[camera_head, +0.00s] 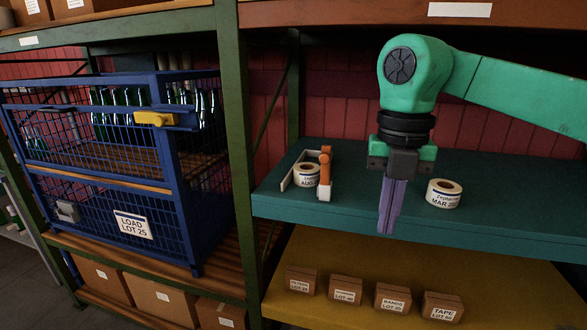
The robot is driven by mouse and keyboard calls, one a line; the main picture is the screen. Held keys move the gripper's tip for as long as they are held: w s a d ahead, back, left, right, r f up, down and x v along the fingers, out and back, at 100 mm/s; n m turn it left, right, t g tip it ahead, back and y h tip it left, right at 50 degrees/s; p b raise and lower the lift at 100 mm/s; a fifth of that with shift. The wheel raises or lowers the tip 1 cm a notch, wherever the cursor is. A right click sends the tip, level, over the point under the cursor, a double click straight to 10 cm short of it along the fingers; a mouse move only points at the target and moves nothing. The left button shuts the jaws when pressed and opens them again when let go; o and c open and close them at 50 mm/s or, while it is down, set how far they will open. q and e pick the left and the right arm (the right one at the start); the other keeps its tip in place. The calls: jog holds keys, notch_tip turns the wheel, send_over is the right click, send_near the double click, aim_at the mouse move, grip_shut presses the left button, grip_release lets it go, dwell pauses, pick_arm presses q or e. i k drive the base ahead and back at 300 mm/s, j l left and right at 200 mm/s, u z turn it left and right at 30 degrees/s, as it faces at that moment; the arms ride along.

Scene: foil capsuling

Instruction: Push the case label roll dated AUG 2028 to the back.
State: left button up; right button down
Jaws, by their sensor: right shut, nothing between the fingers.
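The case label roll marked AUG (307,176) sits on the teal shelf (420,225), at its left part. Its label is partly hidden by an upright orange and white piece (325,172) in front of its right side. A second label roll, marked MAR (443,193), stands on the same shelf to the right. My right gripper (385,232) points down between the two rolls, near the shelf's front edge. Its purple fingers are shut with nothing between them, apart from both rolls. My left gripper is not in the picture.
A white bracket (296,168) stands beside the AUG roll. A green rack post (238,150) rises left of the shelf. A blue wire cage (185,210) with bottles is at the left. Several small boxes (345,288) sit on the yellow shelf below.

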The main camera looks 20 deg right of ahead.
aim_at(306, 174)
jog(key=i, duration=1.1)
